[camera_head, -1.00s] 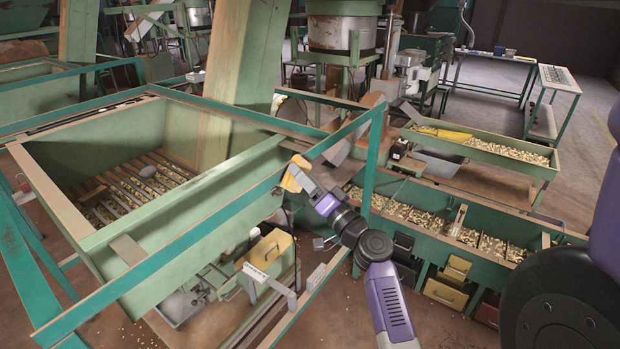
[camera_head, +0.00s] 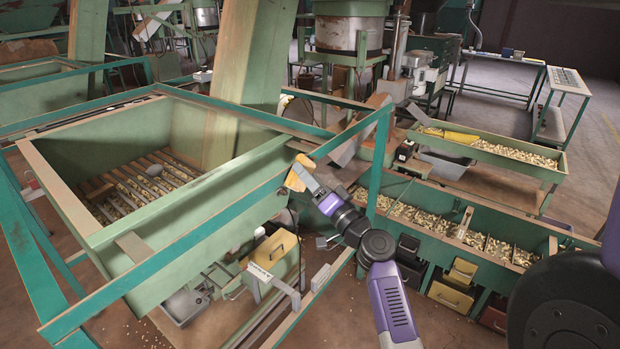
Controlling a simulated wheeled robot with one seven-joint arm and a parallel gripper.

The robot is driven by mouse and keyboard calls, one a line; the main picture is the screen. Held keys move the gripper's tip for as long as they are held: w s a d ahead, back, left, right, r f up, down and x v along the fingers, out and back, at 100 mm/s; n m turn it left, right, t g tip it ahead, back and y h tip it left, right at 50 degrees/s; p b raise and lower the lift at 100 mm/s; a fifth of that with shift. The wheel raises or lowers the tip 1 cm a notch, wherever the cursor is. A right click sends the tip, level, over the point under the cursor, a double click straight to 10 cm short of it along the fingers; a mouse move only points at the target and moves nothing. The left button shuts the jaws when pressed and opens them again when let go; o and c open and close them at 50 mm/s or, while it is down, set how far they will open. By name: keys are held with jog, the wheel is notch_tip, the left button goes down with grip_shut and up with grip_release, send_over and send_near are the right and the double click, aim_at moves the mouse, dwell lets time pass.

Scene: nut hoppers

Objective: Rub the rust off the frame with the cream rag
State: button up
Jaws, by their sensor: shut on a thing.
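My gripper (camera_head: 306,182) is at the upper rail of the green frame (camera_head: 222,217), near its right corner. It is shut on the cream rag (camera_head: 298,174), which shows as a yellowish-cream bunch at the jaw tips. The rag appears to touch the rail, though the exact contact is hidden. A brownish, rusty-looking stretch (camera_head: 336,144) shows on the rail just up and right of the rag. The frame surrounds a large green hopper (camera_head: 104,238) with a slatted grate inside.
A long green trough (camera_head: 489,155) of nuts and a row of nut bins (camera_head: 435,222) with drawers stand at right. A yellow box (camera_head: 275,252) sits below the frame.

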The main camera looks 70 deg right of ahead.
aim_at(314, 170)
jog(key=shift+w+d, duration=0.15)
jog(key=shift+w, duration=0.45)
jog(key=shift+s+d+f+b, duration=0.1)
jog(key=shift+s+d+b, duration=0.15)
jog(key=shift+d+b, duration=0.5)
jog(key=shift+s+d+b, duration=0.25)
jog(key=shift+d+b, duration=0.2)
jog(key=shift+d, duration=0.5)
jog(key=shift+s+d+b, duration=0.2)
jog(key=shift+d+b, duration=0.45)
jog(key=shift+d, duration=0.45)
jog(key=shift+s+d+b, duration=0.15)
jog(key=shift+d+b, duration=0.5)
jog(key=shift+d, duration=0.4)
jog(key=shift+s+d+b, duration=0.3)
jog(key=shift+d+b, duration=0.4)
jog(key=shift+d, duration=0.3)
jog(key=shift+s+d+b, duration=0.25)
jog(key=shift+d+b, duration=0.45)
jog(key=shift+d, duration=0.25)
jog(key=shift+w+b, duration=0.15)
jog(key=shift+b, duration=0.2)
